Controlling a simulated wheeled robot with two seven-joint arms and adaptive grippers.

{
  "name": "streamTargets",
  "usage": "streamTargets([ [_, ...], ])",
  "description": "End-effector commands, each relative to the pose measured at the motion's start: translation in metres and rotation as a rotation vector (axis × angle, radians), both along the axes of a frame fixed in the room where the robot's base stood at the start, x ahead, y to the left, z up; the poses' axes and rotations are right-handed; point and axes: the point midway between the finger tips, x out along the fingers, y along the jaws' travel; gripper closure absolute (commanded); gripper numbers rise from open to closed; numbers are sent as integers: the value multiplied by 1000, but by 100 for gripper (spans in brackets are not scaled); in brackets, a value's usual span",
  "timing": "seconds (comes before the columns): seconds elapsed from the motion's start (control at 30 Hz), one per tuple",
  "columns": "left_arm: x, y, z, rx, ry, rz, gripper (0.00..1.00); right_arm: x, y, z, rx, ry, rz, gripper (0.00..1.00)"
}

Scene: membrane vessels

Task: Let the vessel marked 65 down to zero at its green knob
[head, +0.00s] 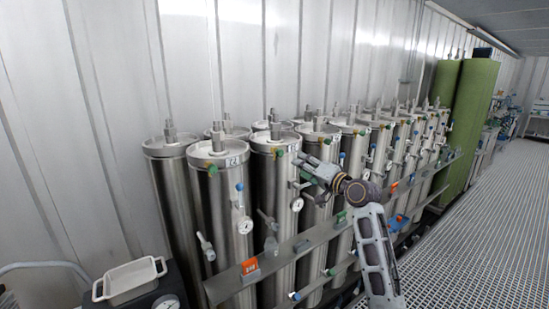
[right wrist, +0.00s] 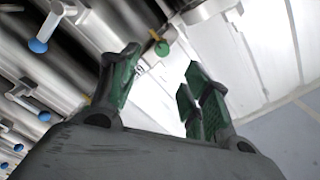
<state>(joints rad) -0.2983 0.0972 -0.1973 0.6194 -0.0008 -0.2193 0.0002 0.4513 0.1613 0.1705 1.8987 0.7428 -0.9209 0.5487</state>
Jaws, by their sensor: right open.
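Steel membrane vessels (head: 215,215) stand in rows along the wall, with number labels (head: 234,161) near their tops that are too small to read surely, so I cannot tell which is marked 65. Green knobs show near the front vessels' tops, one on the nearest front vessel (head: 212,170) and one on the vessel behind it (head: 279,152). My right gripper (head: 306,173) is in front of the vessels' upper part, open and empty. In the right wrist view a green knob (right wrist: 162,48) shows beyond and between my open fingers (right wrist: 158,80), apart from them. My left gripper is out of view.
A grey rail (head: 310,238) with coloured tags runs along the vessels' fronts. Blue-handled valves (head: 240,187) and round gauges (head: 245,225) stick out from them. A pale tray (head: 130,279) is at lower left. The grated walkway (head: 460,240) at right is clear.

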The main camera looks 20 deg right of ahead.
Motion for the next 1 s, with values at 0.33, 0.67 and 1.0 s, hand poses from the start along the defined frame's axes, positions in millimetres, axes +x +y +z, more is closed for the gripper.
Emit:
streamTargets([
  [0.33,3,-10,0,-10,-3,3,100,-3,0,8,5,-10,3,52],
  [0.67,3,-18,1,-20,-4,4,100,4,3,8,6,-9,4,52],
  [1.0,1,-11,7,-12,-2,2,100,32,12,9,6,-9,4,52],
])
